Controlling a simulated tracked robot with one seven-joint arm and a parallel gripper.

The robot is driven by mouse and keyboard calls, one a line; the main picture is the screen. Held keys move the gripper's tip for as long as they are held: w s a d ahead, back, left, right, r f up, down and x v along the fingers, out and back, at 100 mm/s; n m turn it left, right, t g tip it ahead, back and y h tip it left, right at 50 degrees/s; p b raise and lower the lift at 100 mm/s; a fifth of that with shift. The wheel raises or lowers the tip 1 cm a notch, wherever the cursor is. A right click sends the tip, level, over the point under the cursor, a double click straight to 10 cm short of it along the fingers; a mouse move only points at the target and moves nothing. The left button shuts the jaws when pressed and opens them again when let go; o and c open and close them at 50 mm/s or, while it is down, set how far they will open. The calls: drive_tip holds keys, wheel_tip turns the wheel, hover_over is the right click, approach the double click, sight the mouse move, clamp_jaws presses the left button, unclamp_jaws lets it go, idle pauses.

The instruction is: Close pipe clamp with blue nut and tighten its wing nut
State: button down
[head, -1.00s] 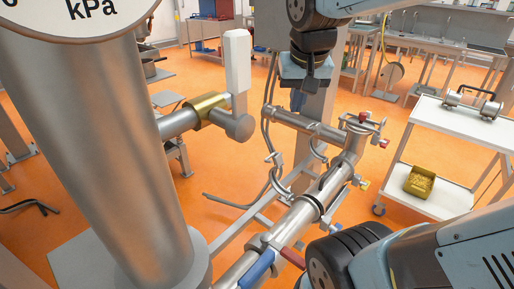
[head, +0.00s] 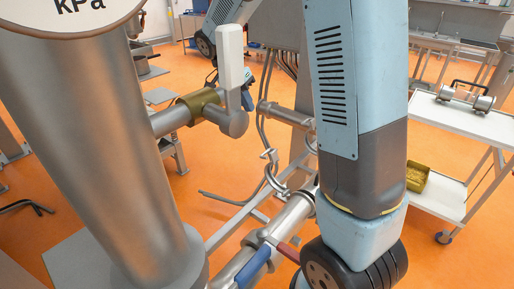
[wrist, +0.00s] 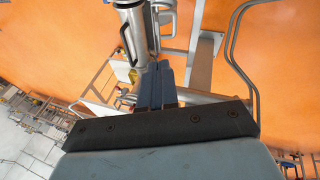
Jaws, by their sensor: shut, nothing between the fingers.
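My gripper (wrist: 162,72) is shut and empty in the wrist view, its blue-grey fingers pointing toward a steel pipe (wrist: 137,32). In the head view, the gripper is mostly hidden behind the white valve handle. An open curved clamp (head: 271,176) hangs beside the lower pipe (head: 291,213) in the head view. I cannot make out a blue nut or wing nut in either current view. My arm covers the part of the pipe where several clamp fittings showed earlier.
A white-handled valve (head: 231,70) and a thick gauge column (head: 90,140) stand at left. Blue (head: 255,267) and red (head: 287,252) levers sit on the lower pipe.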

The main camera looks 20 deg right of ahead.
drive_tip(key=w+a+f+m+g+h, duration=0.1)
drive_tip(key=w+a+f+m+h, duration=0.1)
drive_tip(key=w+f, duration=0.3)
drive_tip(key=w+a+f+m+h, duration=0.1)
drive_tip(key=w+a+f, duration=0.15)
drive_tip(key=f, duration=0.45)
drive_tip(key=s+d+f, duration=0.4)
drive_tip(key=d+f, duration=0.3)
drive_tip(key=d, duration=0.1)
drive_tip(key=shift+s+f+m, duration=0.25)
drive_tip(key=shift+f+m, duration=0.05)
drive_tip(key=shift+f, duration=0.1)
drive_tip(key=shift+d+r, duration=0.1)
drive_tip(key=shift+d, duration=0.05)
